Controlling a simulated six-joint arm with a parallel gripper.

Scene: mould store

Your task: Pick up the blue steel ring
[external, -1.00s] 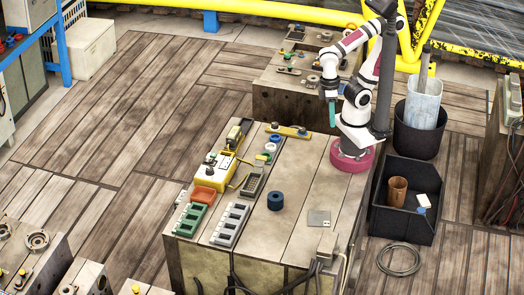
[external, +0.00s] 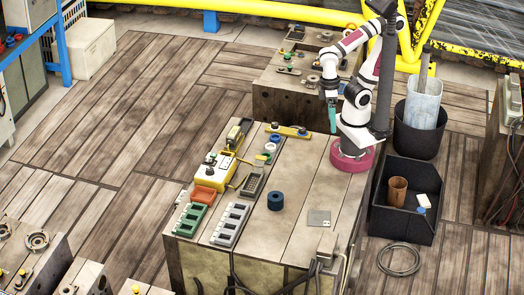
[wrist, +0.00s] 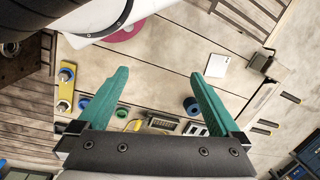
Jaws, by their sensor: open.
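A thick dark blue ring (external: 276,201) lies on the near half of the worktop, and it also shows in the wrist view (wrist: 192,106) near the right finger. A smaller blue ring (external: 275,138) sits farther back beside white and green round pieces. It shows at the left in the wrist view (wrist: 83,103). I cannot tell which of the two is steel. My gripper (wrist: 162,75) has teal fingers, spread wide with nothing between them. In the external view my gripper (external: 332,118) hangs above the back right of the worktop, apart from both rings.
A yellow control box (external: 212,170), an orange tray (external: 203,195), a green tray (external: 189,219) and a grey slotted block (external: 230,223) fill the worktop's left side. A yellow bar (external: 288,130) lies at the back. A grey plate (external: 319,217) lies right of the thick ring.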

